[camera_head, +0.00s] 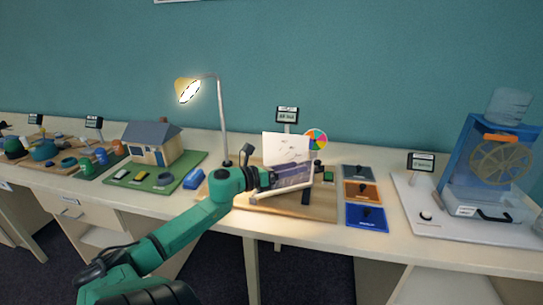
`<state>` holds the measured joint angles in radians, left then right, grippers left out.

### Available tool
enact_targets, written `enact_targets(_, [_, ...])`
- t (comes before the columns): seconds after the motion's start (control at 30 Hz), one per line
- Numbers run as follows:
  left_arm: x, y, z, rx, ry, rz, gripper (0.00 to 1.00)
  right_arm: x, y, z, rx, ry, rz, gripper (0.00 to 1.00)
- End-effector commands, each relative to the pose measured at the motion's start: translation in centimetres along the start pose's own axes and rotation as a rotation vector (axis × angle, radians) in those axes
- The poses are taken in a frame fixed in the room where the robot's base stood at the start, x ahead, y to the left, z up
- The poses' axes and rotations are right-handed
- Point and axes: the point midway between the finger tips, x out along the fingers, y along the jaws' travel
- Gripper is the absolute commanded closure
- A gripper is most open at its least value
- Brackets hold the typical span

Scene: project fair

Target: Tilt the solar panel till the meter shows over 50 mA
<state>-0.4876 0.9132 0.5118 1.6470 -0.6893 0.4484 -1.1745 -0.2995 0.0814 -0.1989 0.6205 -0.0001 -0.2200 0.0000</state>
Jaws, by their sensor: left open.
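The solar panel (294,174) is a dark bluish-purple slab, tilted on a wooden base board (322,207) in the middle of the table. A small dark meter display (287,114) stands on a post behind it; its light digits are too small to read surely. A lit desk lamp (187,90) with a yellowish shade leans in from the left behind the board. My left gripper (272,180) is open at the panel's left side. Its fingertips are small and overlap the panel's edge, so I cannot tell whether they touch. My right gripper is out of view.
A white sheet (286,147) and a coloured disc (316,138) stand behind the panel. Coloured switch plates (366,217) lie right of the board. A model house (152,143) stands left; a blue water-wheel tank (492,165) stands right.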

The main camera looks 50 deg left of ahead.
Motion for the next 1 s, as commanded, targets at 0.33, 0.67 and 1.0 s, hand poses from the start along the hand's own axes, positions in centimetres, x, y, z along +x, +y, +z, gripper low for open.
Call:
enact_targets(0.33, [-8.0,0.0,-0.1,-0.003,0.000,0.000,0.43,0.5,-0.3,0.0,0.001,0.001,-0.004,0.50])
enact_targets(0.67, [-8.4,0.0,0.0,-0.001,-0.001,-0.001,0.43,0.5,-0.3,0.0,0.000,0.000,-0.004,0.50])
enact_targets(1.0, [-8.4,0.0,0.0,-0.002,-0.001,-0.001,0.43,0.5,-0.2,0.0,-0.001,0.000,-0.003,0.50])
